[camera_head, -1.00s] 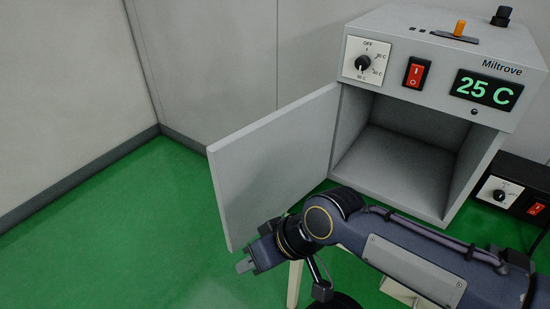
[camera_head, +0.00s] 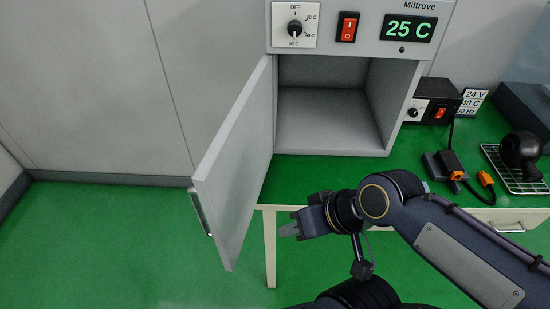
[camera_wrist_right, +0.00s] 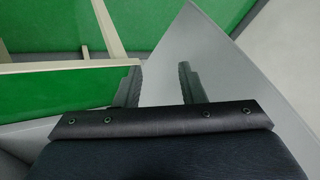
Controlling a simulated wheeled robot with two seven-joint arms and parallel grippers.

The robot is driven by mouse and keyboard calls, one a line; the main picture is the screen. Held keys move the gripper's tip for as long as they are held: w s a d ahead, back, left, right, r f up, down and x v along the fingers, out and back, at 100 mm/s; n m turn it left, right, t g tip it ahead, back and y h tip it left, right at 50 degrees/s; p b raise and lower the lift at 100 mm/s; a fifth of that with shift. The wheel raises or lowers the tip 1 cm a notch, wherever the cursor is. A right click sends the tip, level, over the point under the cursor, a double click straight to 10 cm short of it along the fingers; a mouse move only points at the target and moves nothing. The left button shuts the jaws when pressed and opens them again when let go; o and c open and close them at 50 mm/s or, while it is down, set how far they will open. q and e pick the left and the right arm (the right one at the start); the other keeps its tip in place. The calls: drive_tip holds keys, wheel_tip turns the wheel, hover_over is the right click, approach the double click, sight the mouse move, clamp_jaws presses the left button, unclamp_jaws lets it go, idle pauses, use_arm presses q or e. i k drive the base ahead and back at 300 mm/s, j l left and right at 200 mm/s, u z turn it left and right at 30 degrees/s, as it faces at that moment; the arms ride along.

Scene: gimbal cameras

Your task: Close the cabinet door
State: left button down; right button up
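The grey cabinet (camera_head: 330,148) stands on a green-topped table, its compartment open and empty. Its door (camera_head: 235,165) is hinged at the left side of the opening and stands wide open toward me. A metal handle (camera_head: 201,212) shows on the door's outer left side. My right gripper (camera_head: 285,231) is right of the door's lower free end in the head view, apart from it in the picture. In the right wrist view the fingers (camera_wrist_right: 160,85) are spread with nothing held; a grey panel, apparently the door (camera_wrist_right: 185,50), lies beyond them. My left gripper is not in view.
Right of the cabinet are a black power box (camera_head: 436,100), orange connectors (camera_head: 453,165) and a dark round object (camera_head: 521,150) on a wire rack (camera_head: 497,155). Green floor (camera_head: 100,240) at left is clear.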

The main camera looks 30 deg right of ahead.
sight(238, 160)
drive_tip(key=i+j+z, duration=0.15)
drive_tip(key=z, duration=0.25)
drive_tip(key=i+j+z, duration=0.1)
drive_tip(key=j+z, duration=0.3)
drive_tip(key=i+j+z, duration=0.1)
drive_tip(key=z, duration=0.35)
drive_tip(key=j+z, duration=0.65)
drive_tip(key=z, duration=0.15)
